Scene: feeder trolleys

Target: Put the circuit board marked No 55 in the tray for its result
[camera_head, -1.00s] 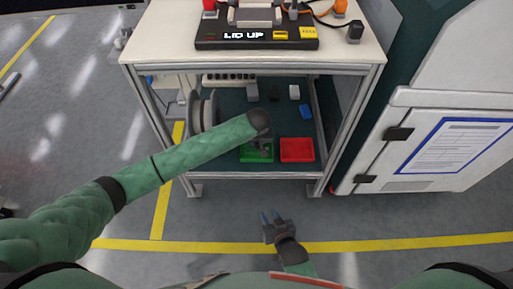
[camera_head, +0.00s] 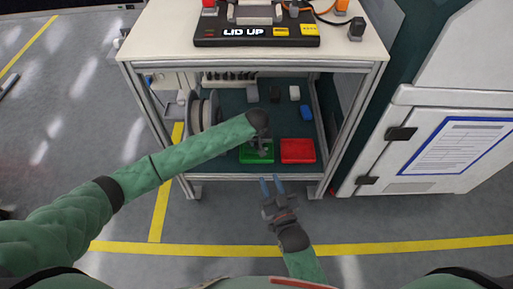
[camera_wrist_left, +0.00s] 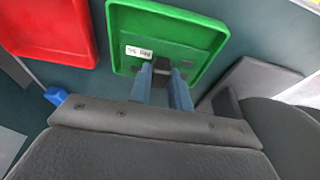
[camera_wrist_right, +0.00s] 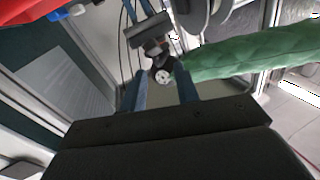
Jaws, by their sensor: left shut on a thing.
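The green tray (camera_head: 246,157) and the red tray (camera_head: 298,151) stand side by side on the lower shelf of the trolley. In the left wrist view, a white label that appears to read No 55 (camera_wrist_left: 138,52) shows on a green surface inside the green tray's rim (camera_wrist_left: 224,38). It seems to be the circuit board, though green on green hides its outline. My left gripper (camera_head: 262,149) is over the green tray, its fingers shut on a dark part of the board. My right gripper (camera_head: 272,181) is open and empty in front of the shelf.
A grey spool (camera_head: 204,112) stands at the shelf's left, with small black, white and blue blocks behind the trays. The trolley top (camera_head: 160,38) carries a LID UP device (camera_head: 258,36). A white cabinet (camera_head: 425,150) stands right. Floor in front is clear.

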